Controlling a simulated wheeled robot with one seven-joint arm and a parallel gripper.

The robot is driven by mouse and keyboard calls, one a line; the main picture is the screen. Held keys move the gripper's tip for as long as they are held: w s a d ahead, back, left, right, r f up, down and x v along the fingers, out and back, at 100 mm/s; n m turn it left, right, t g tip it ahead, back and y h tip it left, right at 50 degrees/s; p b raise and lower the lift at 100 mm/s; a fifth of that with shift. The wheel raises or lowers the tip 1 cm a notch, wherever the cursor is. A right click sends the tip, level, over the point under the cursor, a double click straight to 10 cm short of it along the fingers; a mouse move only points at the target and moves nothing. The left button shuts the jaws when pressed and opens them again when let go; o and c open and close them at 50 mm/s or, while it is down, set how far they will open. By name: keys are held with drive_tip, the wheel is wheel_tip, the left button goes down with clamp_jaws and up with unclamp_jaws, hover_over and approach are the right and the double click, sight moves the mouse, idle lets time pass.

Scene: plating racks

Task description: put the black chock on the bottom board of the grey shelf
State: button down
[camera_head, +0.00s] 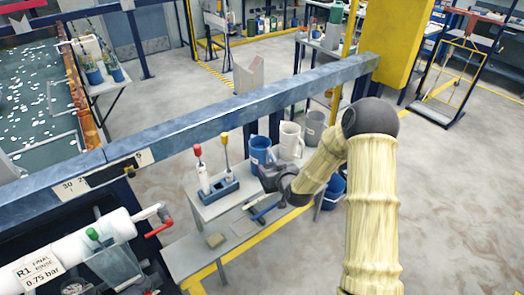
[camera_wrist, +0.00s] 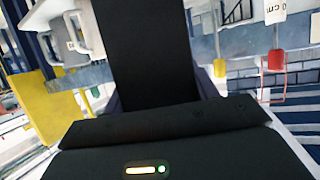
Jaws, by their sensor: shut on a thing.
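The black chock (camera_wrist: 152,50) fills the middle of the wrist view as a tall dark block. My gripper (camera_head: 268,182) is shut on it; in the wrist view dark finger edges show on both sides of its lower part. In the head view I cannot make out the chock apart from the dark gripper. The grey shelf (camera_head: 232,202) stands at the lower middle of the head view. Its bottom board (camera_head: 190,262) shows at the front left, lower than the top board. My gripper is over the shelf's right part; I cannot tell its exact height.
A blue holder (camera_head: 218,191) with red-topped and yellow-topped tools stands on the shelf. A blue jug (camera_head: 261,152) and a white jug (camera_head: 290,140) stand behind my gripper. A blue rail (camera_head: 200,115) runs behind.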

drive_tip(key=s+d+f+m+h, duration=0.1)
drive_tip(key=s+d+f, duration=0.3)
drive_tip(key=f, duration=0.5)
drive_tip(key=s+d+f+m+h, duration=0.2)
drive_tip(key=s+d+f+h, duration=0.1)
drive_tip(key=f, duration=0.6)
drive_tip(key=shift+s+d+f+t, duration=0.35)
drive_tip(key=shift+s+d, duration=0.25)
drive_tip(key=shift+d, duration=0.25)
